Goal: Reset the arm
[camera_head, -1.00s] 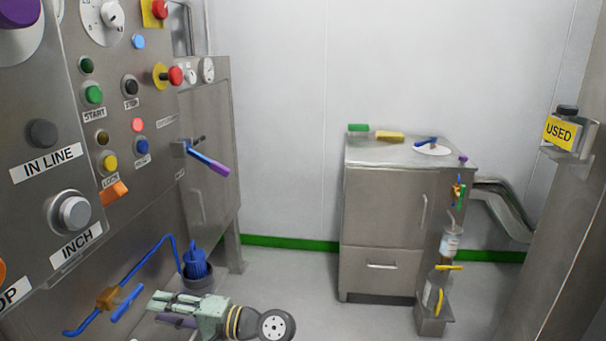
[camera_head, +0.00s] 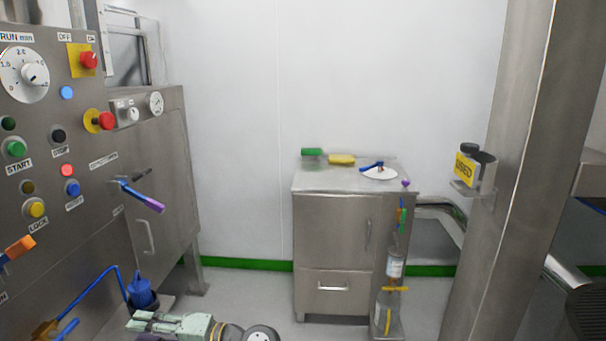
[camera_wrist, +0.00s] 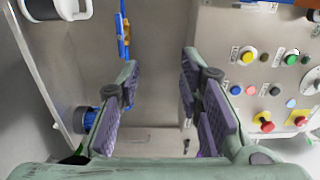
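My gripper (camera_wrist: 158,110) shows in the wrist view with its two green fingers and purple pads spread well apart. Nothing is between the pads, so it is open and empty. In the head view, green and grey parts of my arm (camera_head: 180,325) show low at the bottom edge, in front of the control cabinet; the fingertips are not clear there. In the wrist view the cabinet panel (camera_wrist: 225,50) lies to the right of the fingers, with its buttons apart from them.
At left is the steel control panel (camera_head: 75,175) with buttons and a blue-purple lever handle (camera_head: 140,196). A blue pipe and blue fitting (camera_head: 141,292) are close to my arm. A steel cabinet (camera_head: 335,225) stands at the back. A steel column (camera_head: 510,170) with a holder is at right.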

